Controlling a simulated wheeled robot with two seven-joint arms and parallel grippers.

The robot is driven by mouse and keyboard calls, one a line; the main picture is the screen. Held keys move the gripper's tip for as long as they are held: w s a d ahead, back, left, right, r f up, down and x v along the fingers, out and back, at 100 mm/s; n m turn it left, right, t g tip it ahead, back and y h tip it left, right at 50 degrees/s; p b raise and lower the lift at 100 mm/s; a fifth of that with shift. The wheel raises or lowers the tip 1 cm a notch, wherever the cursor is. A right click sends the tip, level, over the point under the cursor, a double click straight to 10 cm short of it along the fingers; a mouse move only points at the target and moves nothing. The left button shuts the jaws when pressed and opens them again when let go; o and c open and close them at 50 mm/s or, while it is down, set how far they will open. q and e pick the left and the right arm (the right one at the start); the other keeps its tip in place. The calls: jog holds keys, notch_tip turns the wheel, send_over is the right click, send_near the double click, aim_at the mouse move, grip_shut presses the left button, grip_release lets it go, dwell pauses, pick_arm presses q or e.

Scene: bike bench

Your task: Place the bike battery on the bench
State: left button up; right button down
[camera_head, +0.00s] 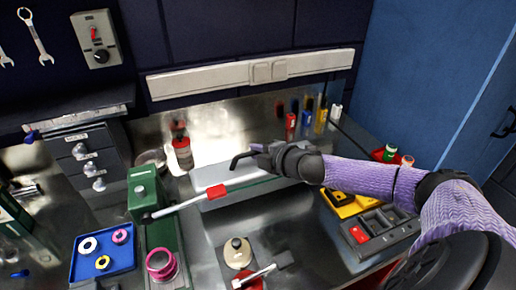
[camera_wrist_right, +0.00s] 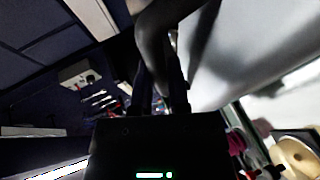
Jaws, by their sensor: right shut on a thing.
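The bike battery (camera_head: 212,176) is a long pale grey box in the middle of the head view, over the metal bench (camera_head: 290,232). Its pale body (camera_wrist_right: 245,50) fills the upper right of the right wrist view. My right gripper (camera_head: 262,155) is at its upper side, shut on what looks like its dark bent handle (camera_wrist_right: 160,22). My left gripper is not in view.
A blue tray (camera_head: 103,252) with rings stands front left. A round beige part (camera_head: 238,252) lies in front.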

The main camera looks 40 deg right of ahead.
notch_tip(320, 180, down, 3)
jog(key=shift+f+b, duration=0.2)
jog(key=shift+b, duration=0.55)
jog(key=shift+r, duration=0.1)
jog(key=c, duration=1)
grip_release()
jog(key=shift+f, duration=0.2)
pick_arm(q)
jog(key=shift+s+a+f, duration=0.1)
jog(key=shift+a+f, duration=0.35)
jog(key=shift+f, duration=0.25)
pick_arm(e)
jog(key=o, duration=0.4)
jog(key=shift+s, duration=0.1)
jog(key=shift+s+r, duration=0.15)
jog(key=shift+s, duration=0.3)
pick_arm(q)
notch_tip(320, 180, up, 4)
jog(key=p, duration=0.4)
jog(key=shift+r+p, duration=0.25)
jog(key=shift+p, duration=0.1)
pick_arm(e)
jog(key=a+v, duration=0.1)
jog(key=v, duration=1)
jog(key=shift+d, duration=0.45)
